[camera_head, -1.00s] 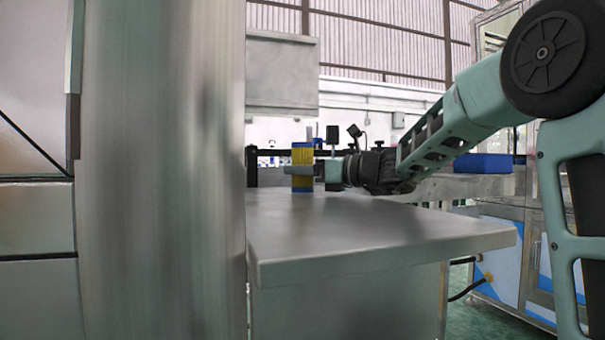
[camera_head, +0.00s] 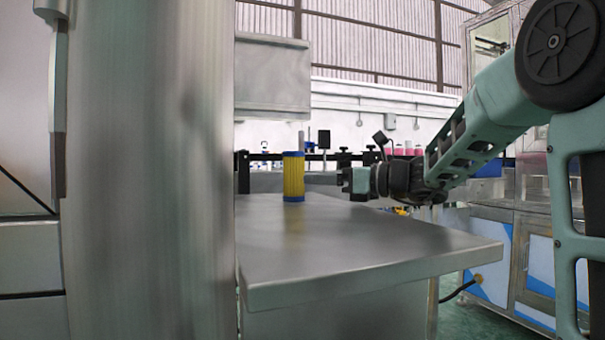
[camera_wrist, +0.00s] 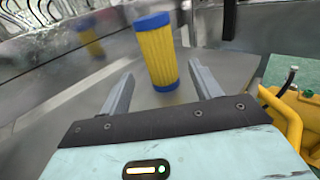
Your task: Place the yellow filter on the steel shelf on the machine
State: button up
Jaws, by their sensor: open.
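The yellow filter (camera_head: 293,177) has blue end caps and stands upright on the steel shelf (camera_head: 350,240) of the machine. In the wrist view the filter (camera_wrist: 157,52) stands ahead of my gripper (camera_wrist: 162,84), whose two fingers are spread apart and empty. In the head view my gripper (camera_head: 325,180) is to the right of the filter, with a gap between its body and the filter. The fingers are hard to make out in the head view.
A large steel column (camera_head: 150,170) fills the left of the head view. A steel box (camera_head: 272,75) hangs above the shelf. A yellow part (camera_wrist: 290,118) is at the right of the wrist view. The front of the shelf is clear.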

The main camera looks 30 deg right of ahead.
jog(key=shift+p+v, duration=0.4)
jog(key=shift+v, duration=2)
